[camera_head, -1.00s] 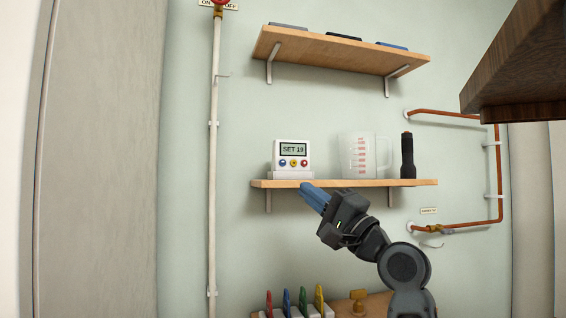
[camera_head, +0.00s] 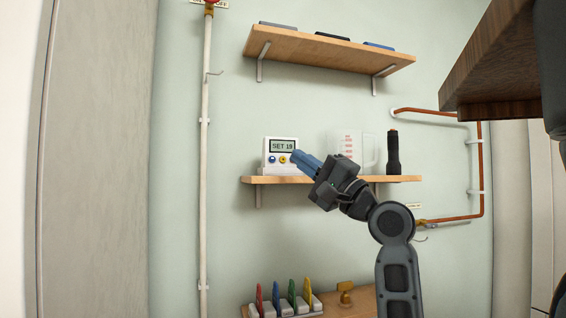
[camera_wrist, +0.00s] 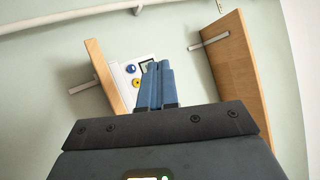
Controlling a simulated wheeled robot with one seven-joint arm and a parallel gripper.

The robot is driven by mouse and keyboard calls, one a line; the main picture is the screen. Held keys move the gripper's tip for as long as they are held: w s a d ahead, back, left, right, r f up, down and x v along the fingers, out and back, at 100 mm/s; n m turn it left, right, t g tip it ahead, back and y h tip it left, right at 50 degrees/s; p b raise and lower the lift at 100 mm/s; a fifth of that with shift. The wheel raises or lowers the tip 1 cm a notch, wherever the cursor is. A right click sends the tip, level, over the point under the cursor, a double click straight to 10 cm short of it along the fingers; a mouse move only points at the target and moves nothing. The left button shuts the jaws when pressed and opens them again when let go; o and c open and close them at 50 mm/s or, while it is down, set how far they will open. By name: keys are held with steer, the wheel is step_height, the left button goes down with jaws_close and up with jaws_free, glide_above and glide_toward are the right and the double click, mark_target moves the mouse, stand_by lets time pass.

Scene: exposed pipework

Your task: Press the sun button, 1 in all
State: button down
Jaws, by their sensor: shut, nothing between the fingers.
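A white control box (camera_head: 268,146) with a display reading SET 19 stands on the lower shelf. A blue button (camera_head: 272,160) and a yellow button (camera_head: 283,160) show on its front; my fingertips cover the right part of the button row. The symbols are too small to tell which is the sun button. My gripper (camera_head: 297,157) is shut and empty, its blue fingers pointing at the box's right side. In the wrist view the fingers (camera_wrist: 157,66) overlap the box (camera_wrist: 117,74), beside the blue button (camera_wrist: 130,69) and yellow button (camera_wrist: 136,83). I cannot tell whether they touch it.
The lower shelf (camera_head: 250,180) also holds a clear measuring jug (camera_head: 369,149), partly behind my gripper, and a black flashlight (camera_head: 393,153). An upper shelf (camera_head: 330,51) hangs above. A white pipe (camera_head: 204,150) runs down the left; a copper pipe (camera_head: 480,160) is at right.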

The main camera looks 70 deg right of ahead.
steer(key=shift+w+d+b, duration=0.35)
steer(key=shift+w+d, duration=0.8)
steer(key=shift+d, duration=0.2)
steer(key=shift+w+d+b, duration=0.35)
steer(key=shift+w+d, duration=0.8)
steer(key=shift+d, duration=0.2)
steer(key=shift+w+d, duration=0.25)
steer(key=shift+d, duration=0.05)
steer(key=shift+w+d, duration=0.3)
steer(key=shift+d, duration=0.05)
stand_by(1.0)
stand_by(0.3)
steer(key=shift+s+a, duration=0.6)
steer(key=shift+a, duration=0.05)
steer(key=shift+a+p, duration=0.1)
steer(key=shift+p, duration=0.2)
steer(key=shift+s+a+p, duration=0.7)
steer(key=shift+s+a, duration=0.9)
steer(key=shift+a, duration=0.25)
